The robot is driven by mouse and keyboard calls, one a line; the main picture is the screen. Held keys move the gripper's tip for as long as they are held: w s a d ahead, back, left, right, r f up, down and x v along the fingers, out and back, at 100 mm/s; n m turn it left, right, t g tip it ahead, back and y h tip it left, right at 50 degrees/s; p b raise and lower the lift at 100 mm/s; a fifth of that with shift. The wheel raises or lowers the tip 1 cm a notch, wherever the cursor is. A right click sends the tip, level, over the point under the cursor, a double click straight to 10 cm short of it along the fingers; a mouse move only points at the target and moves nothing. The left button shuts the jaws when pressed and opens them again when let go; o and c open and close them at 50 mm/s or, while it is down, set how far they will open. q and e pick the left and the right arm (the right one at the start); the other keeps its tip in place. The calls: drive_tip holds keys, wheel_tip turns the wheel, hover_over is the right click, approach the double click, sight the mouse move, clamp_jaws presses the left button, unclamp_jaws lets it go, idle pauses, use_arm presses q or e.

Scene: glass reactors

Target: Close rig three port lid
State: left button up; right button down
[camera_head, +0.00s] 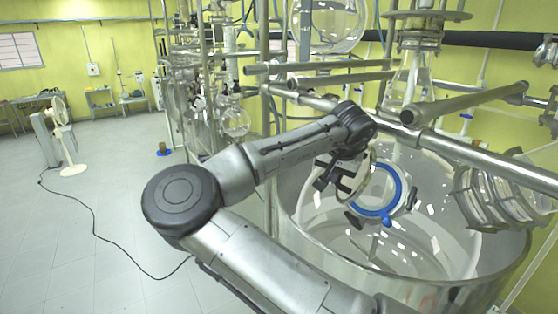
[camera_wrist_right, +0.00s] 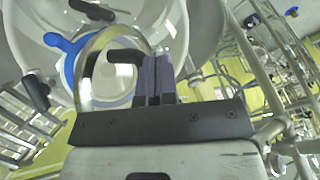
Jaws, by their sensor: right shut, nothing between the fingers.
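The rig's glass vessel (camera_head: 440,240) has a port with a blue ring (camera_head: 384,212), which also shows in the wrist view (camera_wrist_right: 68,50). A clear round port lid with a pale rim (camera_head: 371,165) stands swung up at an angle to the ring, apart from it at its free side. In the wrist view the lid (camera_wrist_right: 88,75) is just left of my fingers, with a dark handle (camera_wrist_right: 122,57) by the fingertips. My right gripper (camera_head: 343,187) is shut and empty beside the lid; its fingers (camera_wrist_right: 154,62) partly hide it. I cannot tell whether they touch. My left gripper is out of view.
Metal rails (camera_head: 450,140) cross above and behind the port. A wide clear outer vessel (camera_head: 345,262) surrounds the glass vessel. Several clamped glass parts (camera_head: 505,195) stand at right. The floor (camera_head: 90,240) at left is open, with a cable and a fan (camera_head: 65,135).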

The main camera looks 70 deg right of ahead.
sight(350, 190)
drive_tip(key=shift+s+a+f+b, duration=0.1)
drive_tip(key=shift+s+f, duration=0.15)
drive_tip(key=shift+s, duration=0.6)
drive_tip(key=shift+s+f+b, duration=0.15)
drive_tip(key=shift+s+f, duration=0.15)
drive_tip(key=shift+s, duration=0.55)
drive_tip(key=shift+s+a+f+b, duration=0.1)
drive_tip(key=shift+s+f, duration=0.15)
drive_tip(key=shift+s, duration=0.6)
drive_tip(key=shift+r, duration=0.1)
drive_tip(key=b+v, duration=0.1)
drive_tip(key=v, duration=0.6)
drive_tip(key=shift+r, duration=0.2)
